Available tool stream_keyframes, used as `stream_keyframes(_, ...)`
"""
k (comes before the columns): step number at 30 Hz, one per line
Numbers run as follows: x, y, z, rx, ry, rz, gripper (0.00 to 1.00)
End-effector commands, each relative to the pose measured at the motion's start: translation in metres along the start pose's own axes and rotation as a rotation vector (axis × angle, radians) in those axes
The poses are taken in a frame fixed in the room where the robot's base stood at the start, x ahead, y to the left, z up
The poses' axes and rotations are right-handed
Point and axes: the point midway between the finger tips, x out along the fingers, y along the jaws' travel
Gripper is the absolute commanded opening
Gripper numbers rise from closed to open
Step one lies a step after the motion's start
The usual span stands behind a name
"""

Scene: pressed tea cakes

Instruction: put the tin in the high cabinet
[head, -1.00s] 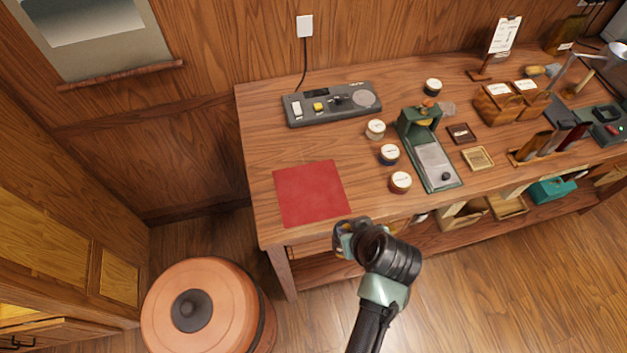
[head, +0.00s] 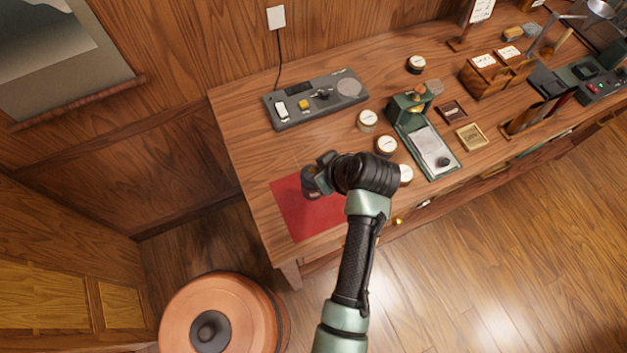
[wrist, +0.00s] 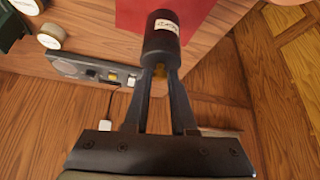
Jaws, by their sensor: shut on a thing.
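My gripper (head: 324,172) is over the red mat (head: 293,219) in the head view. It is shut on a dark cylindrical tin (head: 310,184) with a pale label. In the wrist view the tin (wrist: 161,45) sits between the fingertips (wrist: 161,72), label facing the camera. I cannot tell whether the tin touches the mat. Light yellow wooden panels of a cabinet (head: 45,290) show at the lower left of the head view. I cannot tell whether this is the high cabinet.
Several round tins (head: 386,146) stand right of the mat beside a green press-like stand (head: 428,150). A grey panel (head: 318,98) lies behind the mat. A large round copper-coloured vessel (head: 250,318) stands on the floor, left of my arm.

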Motion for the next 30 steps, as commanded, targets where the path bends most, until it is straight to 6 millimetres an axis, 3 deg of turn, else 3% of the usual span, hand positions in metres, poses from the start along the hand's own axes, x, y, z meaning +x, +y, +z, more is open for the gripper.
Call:
stream_keyframes(15, 0.046, 0.0, 0.029, 0.0, 0.001, 0.0, 0.0)
stream_keyframes(27, 0.051, 0.0, 0.033, -0.001, 0.002, 0.002, 0.0)
stream_keyframes(28, 0.051, 0.0, 0.032, -0.001, 0.001, 0.001, 0.28)
stream_keyframes(30, 0.05, 0.0, 0.032, -0.001, 0.001, 0.001, 0.41)
